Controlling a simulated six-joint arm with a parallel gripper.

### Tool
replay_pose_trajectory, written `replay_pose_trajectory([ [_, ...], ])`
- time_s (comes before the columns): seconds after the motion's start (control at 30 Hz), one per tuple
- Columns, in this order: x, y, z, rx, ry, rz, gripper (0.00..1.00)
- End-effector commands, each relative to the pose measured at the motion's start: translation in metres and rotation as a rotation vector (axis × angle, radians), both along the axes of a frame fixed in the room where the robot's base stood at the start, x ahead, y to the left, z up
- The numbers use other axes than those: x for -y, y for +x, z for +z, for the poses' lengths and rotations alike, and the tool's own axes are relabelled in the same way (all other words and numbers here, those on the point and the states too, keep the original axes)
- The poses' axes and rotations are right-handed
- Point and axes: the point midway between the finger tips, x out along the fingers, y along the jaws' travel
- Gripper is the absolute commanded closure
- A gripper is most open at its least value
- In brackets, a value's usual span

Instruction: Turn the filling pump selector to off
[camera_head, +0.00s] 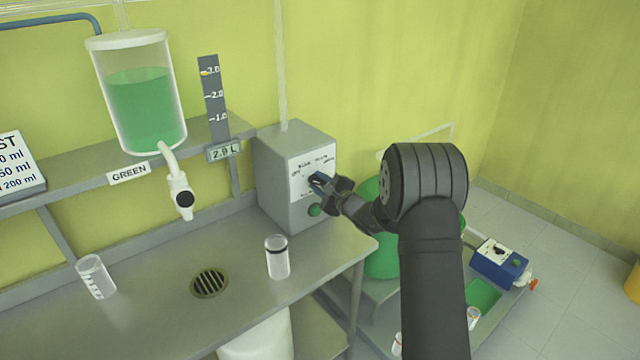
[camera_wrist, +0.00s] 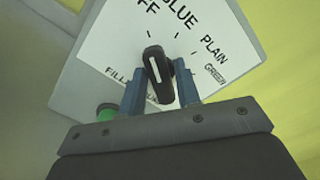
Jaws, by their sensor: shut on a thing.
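The filling pump selector is a black knob (camera_wrist: 155,66) with a white line, on the white label plate (camera_wrist: 95,55) of a grey box (camera_head: 282,180). OFF, BLUE, PLAIN and GREEN are printed around it. In the wrist view the white line points up and slightly left, toward the tick nearest OFF. My gripper (camera_head: 319,182) is at the front of the box. In the wrist view its blue fingers stand either side of the knob, shut on it. The gripper hides the knob in the head view.
A green button (camera_head: 315,210) sits below the selector. A tank of green liquid (camera_head: 145,105) with a spout hangs at the left. A clear cup (camera_head: 96,277) and a black-ringed jar (camera_head: 277,258) stand on the bench near the drain (camera_head: 210,284).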

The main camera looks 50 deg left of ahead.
Motion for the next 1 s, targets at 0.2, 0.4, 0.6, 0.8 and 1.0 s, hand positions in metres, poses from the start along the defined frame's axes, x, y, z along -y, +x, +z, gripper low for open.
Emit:
replay_pose_trajectory([
  [0.2, 0.0000, -0.0003, 0.0006, 0.048, 0.002, 0.001, 0.93],
  [0.4, 0.0000, -0.0004, 0.0005, 0.057, 0.002, 0.001, 0.93],
  [0.6, 0.0000, -0.0005, 0.0003, 0.057, 0.001, 0.002, 0.93],
  [0.8, 0.0000, -0.0005, 0.0002, 0.056, 0.001, 0.001, 0.58],
  [1.0, 0.0004, -0.0003, -0.0001, 0.055, 0.001, 0.001, 0.58],
])
